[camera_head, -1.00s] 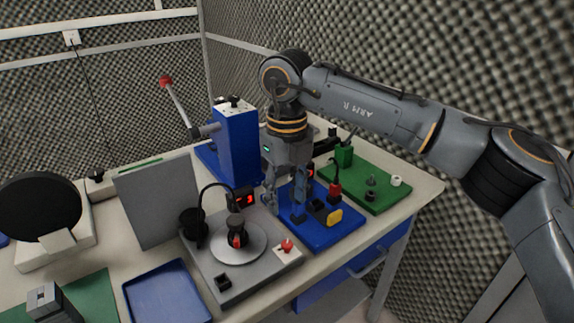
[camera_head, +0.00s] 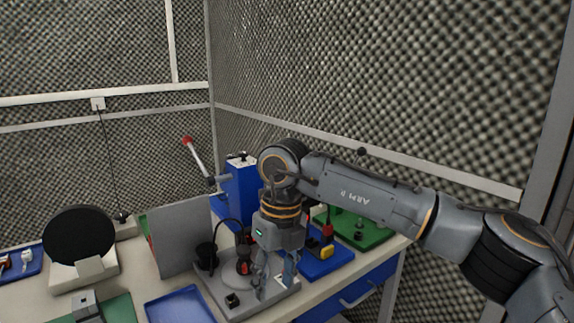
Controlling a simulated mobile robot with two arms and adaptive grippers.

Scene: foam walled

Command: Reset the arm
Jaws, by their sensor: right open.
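My right arm (camera_head: 365,195) reaches in from the right, with its wrist bent so the gripper points down. The right gripper (camera_head: 274,290) is open and empty, in front of the right part of the grey fixture plate (camera_head: 214,286). It hides part of that plate, and I cannot tell whether the fingertips touch it. A small black and red part (camera_head: 244,266) stands on the plate just left of the fingers. My left gripper is not in view.
A blue press (camera_head: 243,190) with a red-knobbed lever stands behind. A blue board (camera_head: 330,262) and a green board (camera_head: 372,236) lie to the right. A grey upright panel (camera_head: 180,238), blue tray (camera_head: 180,306) and black disc (camera_head: 78,235) stand left. Foam walls close off the back.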

